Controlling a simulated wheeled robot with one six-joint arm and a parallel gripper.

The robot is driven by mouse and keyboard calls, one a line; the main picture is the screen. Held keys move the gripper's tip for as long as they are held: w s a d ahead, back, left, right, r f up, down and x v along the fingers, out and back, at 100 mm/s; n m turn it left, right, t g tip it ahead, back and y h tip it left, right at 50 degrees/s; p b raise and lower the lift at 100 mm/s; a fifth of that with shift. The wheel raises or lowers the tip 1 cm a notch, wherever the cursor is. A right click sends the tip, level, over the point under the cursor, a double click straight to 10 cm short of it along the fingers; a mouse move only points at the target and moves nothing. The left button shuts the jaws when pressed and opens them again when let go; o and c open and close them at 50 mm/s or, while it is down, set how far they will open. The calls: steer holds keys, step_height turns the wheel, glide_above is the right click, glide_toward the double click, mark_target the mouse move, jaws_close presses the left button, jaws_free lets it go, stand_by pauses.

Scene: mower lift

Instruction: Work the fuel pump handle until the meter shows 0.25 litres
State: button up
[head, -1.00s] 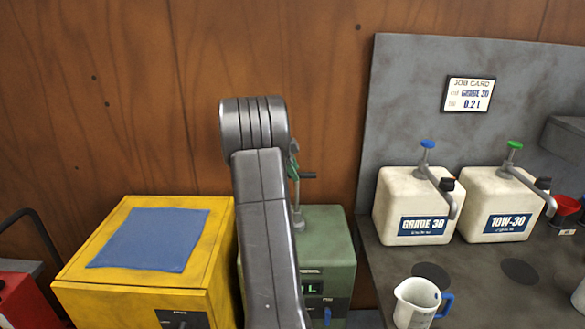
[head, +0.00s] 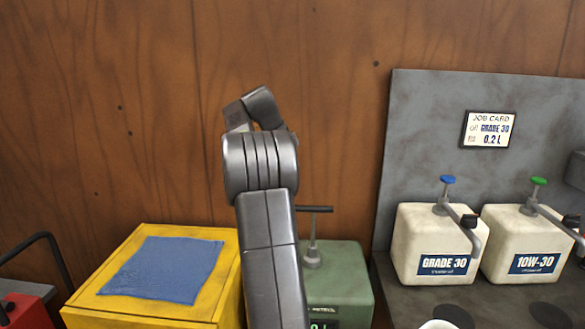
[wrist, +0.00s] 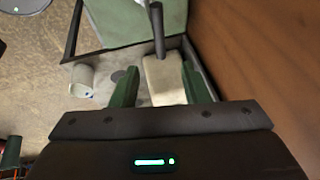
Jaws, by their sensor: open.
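The green fuel pump (head: 345,275) stands against the wall, partly behind my arm. Its dark T-handle (head: 316,209) sticks up on a thin post, with the left end of the crossbar hidden by my arm. The meter face at the bottom edge is cut off and partly covered, so I cannot read it. My gripper is hidden behind my arm in the head view. In the wrist view my gripper (wrist: 161,88) is open, its green fingers apart. A dark rod (wrist: 157,28) shows beyond and between the fingers; I cannot tell whether it is the handle.
A yellow box (head: 110,262) with a blue cloth (head: 165,270) stands left of the pump. To the right, a bench holds two cream jugs, GRADE 30 (head: 420,225) and 10W-30 (head: 510,228). A job card (head: 489,129) reads GRADE 30, 0.2 L. A white mug (wrist: 82,80) shows in the wrist view.

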glide_toward(312, 207)
steer(key=x, duration=0.4)
steer(key=b+x, duration=0.1)
steer(key=x, duration=0.4)
steer(key=shift+w+d+r, duration=0.15)
steer(key=shift+d, duration=0.1)
jaws_close()
